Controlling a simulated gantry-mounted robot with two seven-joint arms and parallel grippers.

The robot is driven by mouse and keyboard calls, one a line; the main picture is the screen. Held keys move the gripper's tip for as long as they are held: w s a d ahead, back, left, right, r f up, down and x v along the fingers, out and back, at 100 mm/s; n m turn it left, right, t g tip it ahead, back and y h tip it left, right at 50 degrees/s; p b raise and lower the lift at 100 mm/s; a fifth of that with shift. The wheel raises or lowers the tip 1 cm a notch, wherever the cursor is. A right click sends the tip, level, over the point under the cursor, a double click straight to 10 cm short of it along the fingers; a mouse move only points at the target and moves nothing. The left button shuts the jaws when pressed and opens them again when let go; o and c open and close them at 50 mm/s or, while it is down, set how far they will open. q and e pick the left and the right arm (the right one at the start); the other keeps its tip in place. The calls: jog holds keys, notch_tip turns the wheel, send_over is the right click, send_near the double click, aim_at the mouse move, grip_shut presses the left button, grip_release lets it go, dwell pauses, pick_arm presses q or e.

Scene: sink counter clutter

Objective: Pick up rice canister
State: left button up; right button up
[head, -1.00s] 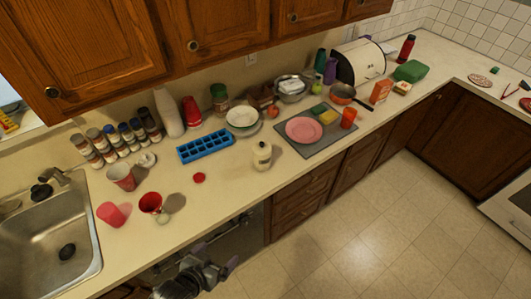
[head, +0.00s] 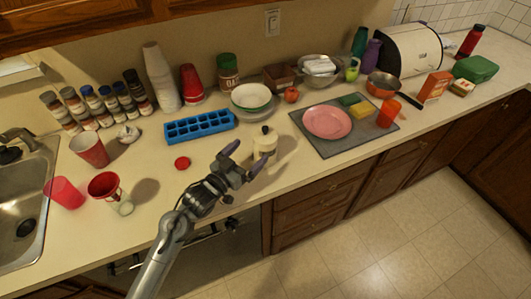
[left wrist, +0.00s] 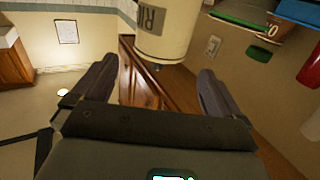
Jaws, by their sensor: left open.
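The rice canister (head: 264,141) is a small cream canister with a lid knob, standing upright on the counter. In the left wrist view the canister (left wrist: 166,36) is at the top middle, with part of a grey label reading "RI". My left gripper (head: 245,157) is open and empty, its fingers spread and pointing toward the canister from its lower left in the head view. In the left wrist view its fingers (left wrist: 158,68) frame the canister's near end, which appears just beyond the tips. My right gripper is not in view.
A blue ice tray (head: 200,126) and red lid (head: 182,163) lie left of the canister. A grey mat (head: 362,139) with a pink plate (head: 327,122) lies to the right. Stacked bowls (head: 251,97) stand behind. The counter's front edge is close below the gripper.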

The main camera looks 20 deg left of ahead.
aim_at(265, 134)
pick_arm(q)
jog(key=shift+r+x, duration=0.15)
jog(key=shift+x, duration=2.2)
jog(key=shift+r+x, duration=0.1)
jog(key=shift+x, duration=2.25)
jog(key=c, duration=1.4)
